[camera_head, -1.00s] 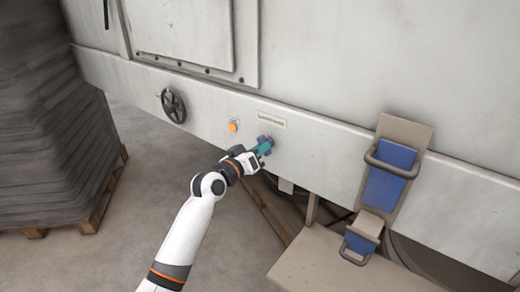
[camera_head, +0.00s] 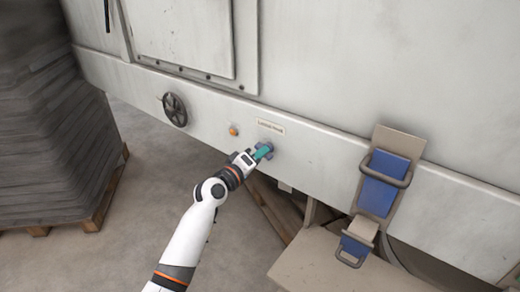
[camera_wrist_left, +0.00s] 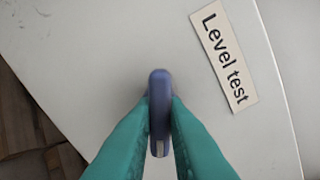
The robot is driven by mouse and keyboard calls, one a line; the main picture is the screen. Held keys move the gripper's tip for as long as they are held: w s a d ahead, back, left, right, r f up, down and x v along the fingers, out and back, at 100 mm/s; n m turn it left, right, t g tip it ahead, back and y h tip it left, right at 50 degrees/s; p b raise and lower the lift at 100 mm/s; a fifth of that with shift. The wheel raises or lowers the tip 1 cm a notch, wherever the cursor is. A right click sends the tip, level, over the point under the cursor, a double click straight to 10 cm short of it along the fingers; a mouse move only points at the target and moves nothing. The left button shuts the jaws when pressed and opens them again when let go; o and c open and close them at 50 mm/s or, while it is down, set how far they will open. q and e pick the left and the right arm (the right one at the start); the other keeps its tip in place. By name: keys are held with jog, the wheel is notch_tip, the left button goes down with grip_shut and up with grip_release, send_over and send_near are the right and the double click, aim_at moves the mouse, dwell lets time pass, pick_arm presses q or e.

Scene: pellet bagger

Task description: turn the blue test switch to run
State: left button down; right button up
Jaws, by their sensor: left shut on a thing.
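The blue test switch (camera_wrist_left: 159,95) sits on the pale machine panel, beside a label (camera_wrist_left: 224,57) reading "Level test". In the left wrist view its narrow bar stands nearly upright in the picture between the two teal fingers, with a light mark at its near end. My left gripper (camera_head: 264,151) is shut on the switch, one finger on each side. In the head view the fingers partly cover the switch (camera_head: 268,147). The switch's position markings cannot be made out. My right gripper is not in view.
An orange button (camera_head: 233,131) and a black handwheel (camera_head: 174,109) are on the panel left of the switch. Blue parts in a metal frame (camera_head: 385,183) stand to the right. A dark stack (camera_head: 52,120) on a pallet is at the left, with open floor between.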

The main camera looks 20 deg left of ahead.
pick_arm(q)
jog(key=shift+n+p, duration=1.35)
jog(key=shift+n, duration=1.55)
jog(key=c, duration=1.4)
grip_release()
jog(key=shift+c, duration=0.2)
jog(key=v, duration=1.2)
jog(key=shift+b, duration=0.4)
